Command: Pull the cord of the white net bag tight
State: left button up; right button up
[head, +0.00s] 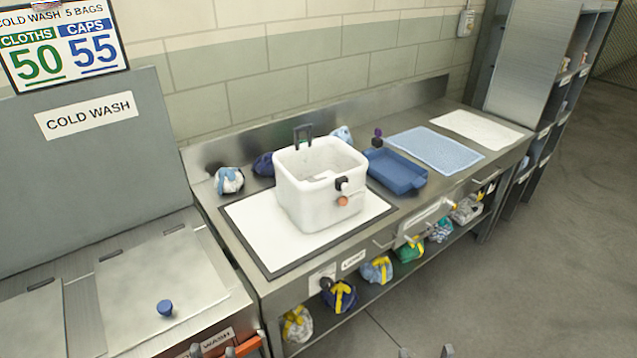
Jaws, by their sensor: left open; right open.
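The white net bag (312,208) stands upright and box-shaped on a dark-edged white mat (255,232) on the steel counter. Its top is wide open, and its inside shows partly. The cord itself is too small to make out. My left gripper (213,351) and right gripper (425,352) show only their fingertips at the bottom edge. Both are open, empty and well short of the bag.
A dark post (303,135) rises behind the bag. A blue tray (395,172), a light blue cloth (436,149) and a white cloth (477,129) lie to its right. Small bundles, such as a blue-and-white one (229,181), sit behind. Several tied bundles fill the lower shelf.

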aim_at(344, 201)
jog(key=i+l, duration=0.3)
jog(key=l, duration=0.15)
jog(key=i+l, duration=0.65)
jog(key=l, duration=0.25)
jog(key=u, duration=0.05)
